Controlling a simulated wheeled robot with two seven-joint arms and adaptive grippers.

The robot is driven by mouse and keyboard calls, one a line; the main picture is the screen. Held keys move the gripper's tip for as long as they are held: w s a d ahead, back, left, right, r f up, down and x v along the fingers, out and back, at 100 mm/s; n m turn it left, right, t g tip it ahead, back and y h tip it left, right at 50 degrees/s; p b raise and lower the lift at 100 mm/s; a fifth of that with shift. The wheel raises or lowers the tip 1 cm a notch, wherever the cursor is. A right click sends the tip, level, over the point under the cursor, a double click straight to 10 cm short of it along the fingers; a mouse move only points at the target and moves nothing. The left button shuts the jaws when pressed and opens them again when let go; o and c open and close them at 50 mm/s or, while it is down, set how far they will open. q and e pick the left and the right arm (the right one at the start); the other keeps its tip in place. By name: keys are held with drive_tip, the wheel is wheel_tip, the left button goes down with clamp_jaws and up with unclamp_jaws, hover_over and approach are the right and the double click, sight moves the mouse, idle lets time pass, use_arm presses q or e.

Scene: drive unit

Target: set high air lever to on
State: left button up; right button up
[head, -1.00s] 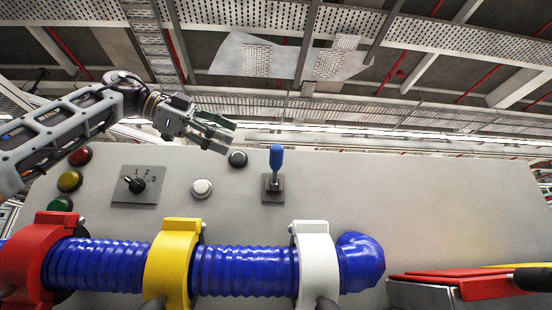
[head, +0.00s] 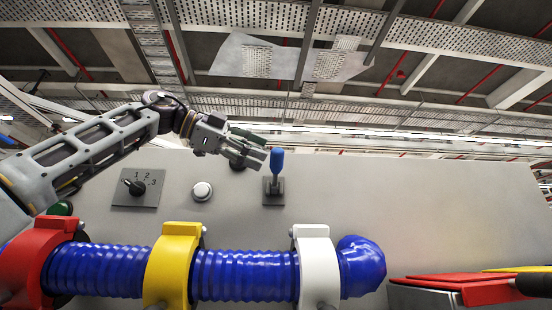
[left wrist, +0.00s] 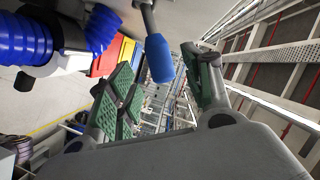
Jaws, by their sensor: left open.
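The lever with a blue handle (head: 277,162) stands upright from a dark square plate (head: 273,190) on the grey panel. I cannot tell from a label whether it is the high air lever. My left gripper (head: 262,152) is just left of the blue handle in the head view, its fingers pointing at it. In the left wrist view the green-padded fingers (left wrist: 160,92) are apart and the blue handle (left wrist: 159,58) shows between them, farther out. Contact with the handle is not visible. My right gripper is not in view.
The grey panel (head: 430,210) carries a 1-2-3 knob (head: 136,187) and a white button (head: 202,191). Below runs a blue corrugated hose (head: 240,273) in red, yellow (head: 172,265) and white (head: 316,262) clamps. A red object (head: 480,289) lies at lower right. Space above the panel is free.

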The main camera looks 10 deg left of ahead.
sight(276, 167)
use_arm(q)
drive_tip(key=shift+p+x, duration=0.5)
drive_tip(key=shift+x, duration=2.5)
clamp_jaws()
